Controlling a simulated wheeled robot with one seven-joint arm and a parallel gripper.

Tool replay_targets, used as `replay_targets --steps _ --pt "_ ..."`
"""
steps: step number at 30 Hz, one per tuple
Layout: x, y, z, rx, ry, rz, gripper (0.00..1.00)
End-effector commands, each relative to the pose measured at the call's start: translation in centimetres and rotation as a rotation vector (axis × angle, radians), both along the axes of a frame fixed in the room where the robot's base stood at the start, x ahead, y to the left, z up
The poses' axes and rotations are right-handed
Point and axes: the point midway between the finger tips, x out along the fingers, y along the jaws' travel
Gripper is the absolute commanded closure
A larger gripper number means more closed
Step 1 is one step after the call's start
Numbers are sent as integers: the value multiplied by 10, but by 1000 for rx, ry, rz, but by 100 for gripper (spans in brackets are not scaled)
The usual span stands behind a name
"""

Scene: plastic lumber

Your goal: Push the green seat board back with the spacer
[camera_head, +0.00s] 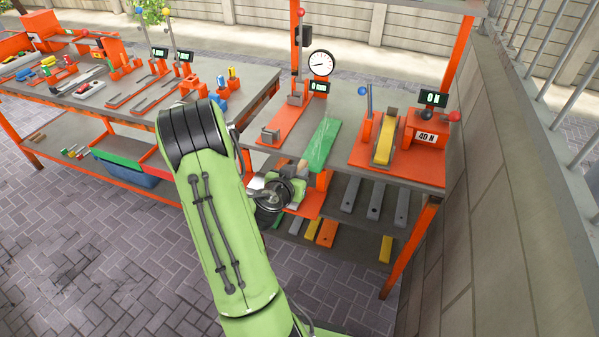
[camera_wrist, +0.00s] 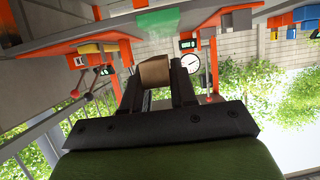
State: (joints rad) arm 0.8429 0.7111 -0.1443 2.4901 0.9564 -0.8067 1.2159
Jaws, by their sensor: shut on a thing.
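The green seat board (camera_head: 322,145) lies on the grey workbench, its near end at the front edge. In the wrist view it shows at the top (camera_wrist: 165,19), just beyond my fingers. My gripper (camera_head: 301,168) is at the bench's front edge, close to the board's near end. It is shut on a brown block, the spacer (camera_wrist: 154,72), which sits between the two dark fingers in the wrist view. A small tan part of the spacer (camera_head: 303,163) shows in the head view. I cannot tell whether the spacer touches the board.
A round dial gauge (camera_head: 321,63) stands on an orange post behind the board. An orange press with a yellow piece (camera_head: 384,142) stands to the right. Grey bars (camera_head: 375,201) lie on the shelf below. A wall (camera_head: 490,190) closes the right side.

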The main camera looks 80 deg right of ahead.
Motion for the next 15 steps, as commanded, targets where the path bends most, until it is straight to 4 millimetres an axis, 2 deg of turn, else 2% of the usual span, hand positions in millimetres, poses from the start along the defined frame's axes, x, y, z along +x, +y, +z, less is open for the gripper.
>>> replay_targets --steps 13,15 --pt "1 2 -2 -2 -3 2 100" --pt "0 0 -11 0 -3 1 100"
